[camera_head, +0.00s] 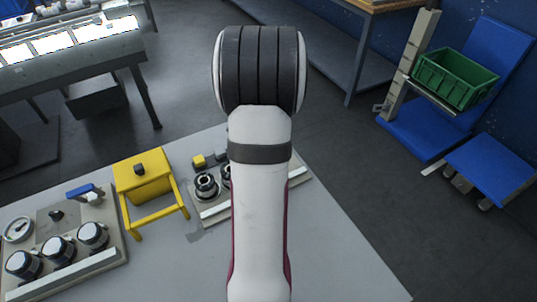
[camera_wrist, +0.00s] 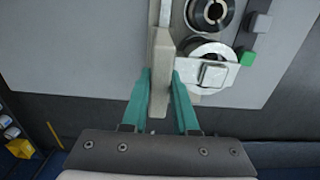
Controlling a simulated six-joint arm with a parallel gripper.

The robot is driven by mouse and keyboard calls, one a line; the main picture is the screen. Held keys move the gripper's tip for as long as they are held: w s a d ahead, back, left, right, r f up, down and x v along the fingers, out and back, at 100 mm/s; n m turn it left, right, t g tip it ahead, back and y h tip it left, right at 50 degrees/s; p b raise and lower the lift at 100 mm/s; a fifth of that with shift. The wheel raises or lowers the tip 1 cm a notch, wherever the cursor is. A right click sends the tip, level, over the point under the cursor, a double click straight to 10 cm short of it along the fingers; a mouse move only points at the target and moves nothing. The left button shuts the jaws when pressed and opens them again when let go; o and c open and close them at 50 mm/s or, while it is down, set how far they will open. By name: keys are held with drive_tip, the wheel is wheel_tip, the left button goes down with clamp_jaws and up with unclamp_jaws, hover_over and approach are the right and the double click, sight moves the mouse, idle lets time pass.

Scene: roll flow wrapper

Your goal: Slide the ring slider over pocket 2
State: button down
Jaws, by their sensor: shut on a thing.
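My gripper (camera_wrist: 160,85) shows in the wrist view, its two teal fingers shut on a long beige bar (camera_wrist: 160,62). The bar stands between the fingers at the left edge of a station with round pockets. Right of it are a dark round pocket or roll (camera_wrist: 208,14) and a white roll (camera_wrist: 206,50) with a pale square frame (camera_wrist: 213,75) at it. I cannot tell which of these is the ring slider or pocket 2. In the head view my arm hides the gripper and part of the station (camera_head: 208,208).
In the head view a yellow stand (camera_head: 146,180) and a panel with several black-and-white knobs (camera_head: 58,250) lie left. The grey tabletop (camera_head: 335,262) is clear on the right.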

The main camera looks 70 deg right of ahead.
drive_tip(key=w+a, duration=0.5)
drive_tip(key=shift+w+a, duration=0.3)
drive_tip(key=shift+w, duration=0.05)
drive_tip(key=c, duration=0.7)
unclamp_jaws()
drive_tip(key=shift+r, duration=0.1)
wheel_tip(320, 180, up, 16)
drive_tip(key=shift+f, duration=0.15)
